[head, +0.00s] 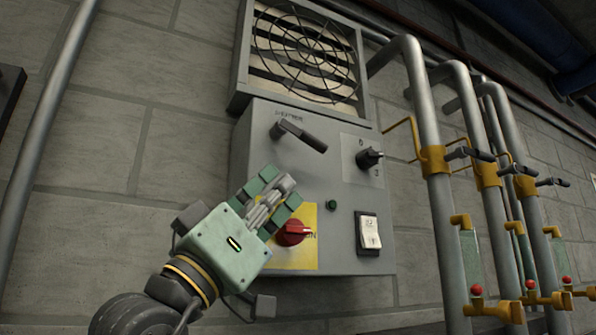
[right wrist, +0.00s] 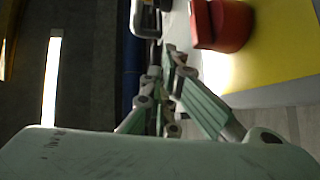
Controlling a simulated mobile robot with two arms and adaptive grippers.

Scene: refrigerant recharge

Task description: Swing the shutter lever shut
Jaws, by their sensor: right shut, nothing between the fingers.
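The shutter lever (head: 300,136) is a dark grey handle at the upper left of the grey control box (head: 342,207). It slants down to the right from its pivot, under a small label. My right gripper (head: 282,190) is shut and empty in front of the box's left part, below the lever and apart from it in the picture. Its fingers also show in the right wrist view (right wrist: 172,75). The louvred shutter (head: 305,55) above the box sits behind a round wire guard, with dark gaps between its pale slats. My left gripper is not in view.
Grey pipes (head: 433,165) with yellow valves stand at the right.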

